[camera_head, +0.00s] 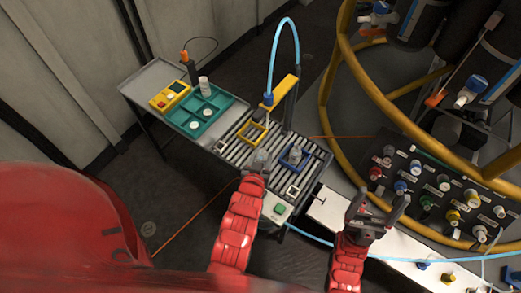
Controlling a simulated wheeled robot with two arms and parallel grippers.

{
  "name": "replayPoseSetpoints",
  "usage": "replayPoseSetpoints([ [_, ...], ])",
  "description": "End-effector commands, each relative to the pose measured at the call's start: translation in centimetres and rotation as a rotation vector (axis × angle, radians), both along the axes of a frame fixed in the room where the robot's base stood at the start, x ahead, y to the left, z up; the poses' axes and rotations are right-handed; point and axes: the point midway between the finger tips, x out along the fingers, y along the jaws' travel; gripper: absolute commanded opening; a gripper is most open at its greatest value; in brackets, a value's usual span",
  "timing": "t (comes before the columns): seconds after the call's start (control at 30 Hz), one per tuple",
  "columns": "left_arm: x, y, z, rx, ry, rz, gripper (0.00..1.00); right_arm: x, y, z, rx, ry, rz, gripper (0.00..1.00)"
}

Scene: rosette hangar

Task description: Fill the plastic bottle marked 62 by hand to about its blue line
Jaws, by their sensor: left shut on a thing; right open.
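My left gripper (256,172) is shut on a small clear-grey bottle (262,156) over the near part of the roller conveyor (232,151). The bottle looks roughly upright, between a yellow square frame (246,139) and a blue one (304,161). I cannot read a number or see a blue line on it, and the gripper hides its lower part. A filling nozzle (268,99) on a blue hose hangs by a yellow post (285,89), beyond the bottle and apart from it. My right gripper (372,210) is open and empty, to the right of the conveyor.
A teal tray (216,104) with a white bottle (205,86) and white round pieces stands at the far left, beside a yellow control box (169,96). A green button box (277,208) is at the conveyor's near end. A yellow tubular rail (335,107) and a connector panel (427,190) bound the right.

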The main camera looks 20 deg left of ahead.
Motion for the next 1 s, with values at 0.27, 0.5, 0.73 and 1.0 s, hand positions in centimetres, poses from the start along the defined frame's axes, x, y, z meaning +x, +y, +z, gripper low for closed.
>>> replayPoseSetpoints([
  [0.27,-0.1,-0.1,1.7,0.000,-0.001,-0.001,0.00,0.0,0.0,1.2,0.000,0.000,0.000,0.84],
  [0.5,-0.1,-0.1,3.0,0.001,-0.001,-0.001,0.00,0.0,0.0,2.1,0.000,0.000,0.000,0.84],
  [0.73,-0.1,-0.1,4.3,0.001,0.000,-0.001,0.00,0.0,0.0,3.0,0.000,0.000,0.000,0.84],
  [1.0,-0.1,-0.1,4.7,0.000,0.001,-0.001,0.00,0.0,0.0,3.3,0.000,0.000,0.000,0.84],
])
